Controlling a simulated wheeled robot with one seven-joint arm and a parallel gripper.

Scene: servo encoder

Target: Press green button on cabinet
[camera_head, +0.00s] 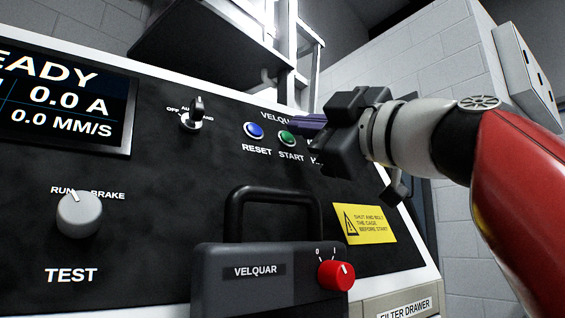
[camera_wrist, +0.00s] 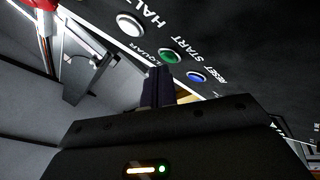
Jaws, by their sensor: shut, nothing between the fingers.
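The green START button (camera_head: 287,138) is on the black cabinet panel (camera_head: 225,170), just right of the blue RESET button (camera_head: 254,130). My gripper (camera_head: 298,124) is shut and empty. Its dark fingers reach left from the wrist, and their tips appear close to the green button in the head view. In the wrist view the closed fingers (camera_wrist: 158,88) point up toward the green button (camera_wrist: 168,56), with their tips just below it in the picture. I cannot tell whether they touch it. The blue button (camera_wrist: 197,76) is to its right there.
A white button (camera_wrist: 131,25) labelled HALT is left of the green one in the wrist view. The panel also has a selector switch (camera_head: 192,114), a grey RUN/BRAKE knob (camera_head: 79,213) and a display (camera_head: 60,95). A grey box with a red knob (camera_head: 336,275) and handle stands in front.

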